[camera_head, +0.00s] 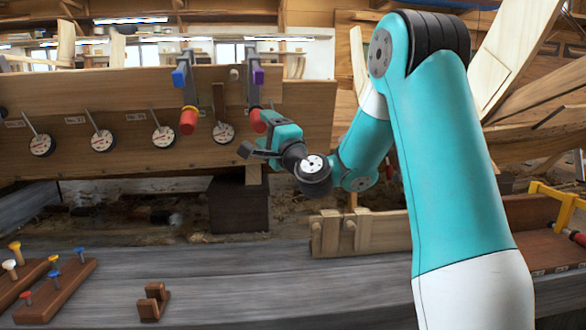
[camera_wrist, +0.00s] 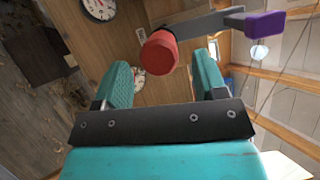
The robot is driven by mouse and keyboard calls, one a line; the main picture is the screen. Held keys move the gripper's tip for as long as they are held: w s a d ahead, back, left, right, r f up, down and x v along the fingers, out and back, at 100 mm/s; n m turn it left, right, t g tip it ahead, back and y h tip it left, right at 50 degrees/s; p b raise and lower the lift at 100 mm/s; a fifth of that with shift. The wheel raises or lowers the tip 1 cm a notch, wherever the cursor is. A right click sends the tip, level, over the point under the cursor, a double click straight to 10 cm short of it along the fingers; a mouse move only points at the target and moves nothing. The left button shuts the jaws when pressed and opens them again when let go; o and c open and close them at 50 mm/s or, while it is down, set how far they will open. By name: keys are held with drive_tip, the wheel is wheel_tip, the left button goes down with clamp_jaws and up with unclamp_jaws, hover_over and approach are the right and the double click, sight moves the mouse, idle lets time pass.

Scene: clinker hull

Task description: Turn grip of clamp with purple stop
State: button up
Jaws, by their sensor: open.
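The clamp with the purple stop (camera_head: 258,76) hangs over the top edge of the hull plank, right of a second clamp. Its red grip (camera_head: 258,121) is at its lower end, partly hidden by my gripper in the head view. In the wrist view, the red grip (camera_wrist: 158,52) shows beyond my fingertips, between the lines of the two fingers, and the purple stop (camera_wrist: 265,25) is at upper right. My gripper (camera_wrist: 166,75) is open and empty, its teal fingers on either side, apart from the grip. In the head view, my gripper (camera_head: 255,148) is just below the grip.
The other clamp has a blue stop (camera_head: 179,77) and a red-orange grip (camera_head: 188,121). Several round dials (camera_head: 102,140) line the hull plank (camera_head: 60,95). Pegged wooden blocks (camera_head: 60,290) and a small brown cradle (camera_head: 153,302) sit on the grey bench (camera_head: 230,285).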

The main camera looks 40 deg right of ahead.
drive_tip(key=d+b+v, duration=0.1)
drive_tip(key=b+v, duration=0.7)
drive_tip(key=v, duration=0.5)
drive_tip(key=shift+a+b, duration=0.4)
drive_tip(key=shift+a, duration=0.05)
idle(0.4)
